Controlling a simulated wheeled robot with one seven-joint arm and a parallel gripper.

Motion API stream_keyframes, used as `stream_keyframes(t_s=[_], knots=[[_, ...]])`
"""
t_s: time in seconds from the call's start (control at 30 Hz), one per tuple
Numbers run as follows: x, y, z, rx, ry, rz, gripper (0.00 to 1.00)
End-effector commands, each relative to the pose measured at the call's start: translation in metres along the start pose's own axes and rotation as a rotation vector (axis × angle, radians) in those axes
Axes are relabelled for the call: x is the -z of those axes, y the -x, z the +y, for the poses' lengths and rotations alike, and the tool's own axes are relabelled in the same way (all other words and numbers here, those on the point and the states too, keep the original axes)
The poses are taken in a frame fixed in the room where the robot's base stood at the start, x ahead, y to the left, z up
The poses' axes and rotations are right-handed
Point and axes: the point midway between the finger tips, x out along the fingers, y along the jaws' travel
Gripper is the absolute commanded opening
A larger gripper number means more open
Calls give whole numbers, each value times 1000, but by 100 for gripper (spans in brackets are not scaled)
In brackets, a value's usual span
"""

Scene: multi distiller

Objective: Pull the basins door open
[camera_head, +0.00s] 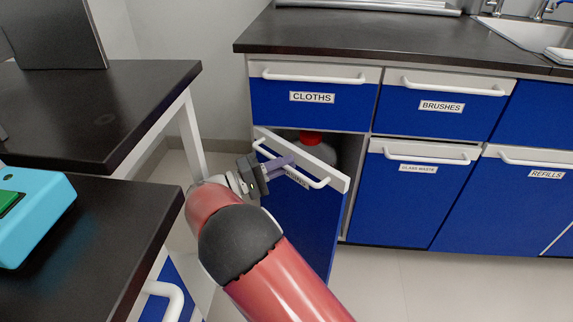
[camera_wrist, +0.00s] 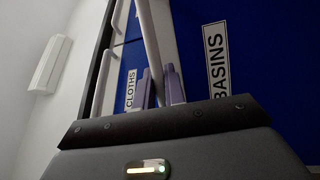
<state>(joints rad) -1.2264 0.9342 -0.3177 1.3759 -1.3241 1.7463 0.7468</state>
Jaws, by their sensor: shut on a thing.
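The basins door (camera_head: 302,230) is a blue panel with a white top edge, below the cloths drawer. It stands partly open, swung out from the cabinet front. Its label shows in the wrist view (camera_wrist: 217,62), reading BASINS. My gripper (camera_head: 275,163) is shut on the white bar handle (camera_head: 262,145) of this door. In the wrist view the two purple fingers of my gripper (camera_wrist: 160,85) stand on either side of the handle (camera_wrist: 150,40). The arm hides part of the door and most of its label in the head view.
A red-capped container (camera_head: 311,138) shows inside the opening. The cloths drawer (camera_head: 312,103), brushes drawer (camera_head: 440,107) and glass waste door (camera_head: 418,200) are closed. Dark tables (camera_head: 120,200) stand close on the left. Floor (camera_head: 400,285) is clear on the right.

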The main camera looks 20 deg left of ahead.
Motion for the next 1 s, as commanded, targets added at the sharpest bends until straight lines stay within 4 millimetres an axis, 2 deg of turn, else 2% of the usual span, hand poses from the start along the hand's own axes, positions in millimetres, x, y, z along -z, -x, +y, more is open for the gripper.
stream_keyframes(t_s=[0.27, 0.3, 0.47, 1.0], knots=[[1, 2, 1, 1, -1, 6, 0], [1, 2, 1, 1, -1, 6, 13], [1, 1, 0, 1, -1, 4, 33], [0, -1, 0, 0, -2, 9, 33]])
